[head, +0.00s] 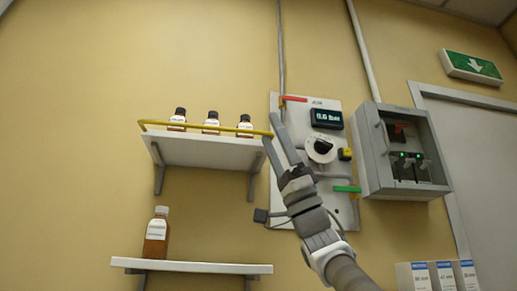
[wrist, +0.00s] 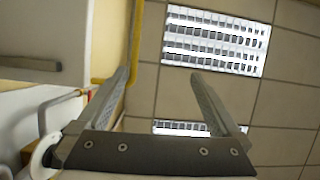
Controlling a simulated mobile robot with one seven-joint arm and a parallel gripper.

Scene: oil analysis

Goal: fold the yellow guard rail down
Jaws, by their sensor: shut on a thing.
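The yellow guard rail (head: 194,127) runs along the front of the upper wall shelf (head: 205,152), raised above its edge, with several small brown bottles behind it. In the wrist view the fingers (wrist: 165,80) look well apart, and the yellow rail (wrist: 135,45) runs up beside the left finger. The exact contact is hard to see there.
A wall panel (head: 284,215) with a display, dial and red and green handles is close right of my gripper. A grey switch box (head: 374,170) is farther right. A lower shelf (head: 200,267) holds a larger brown bottle (head: 156,235).

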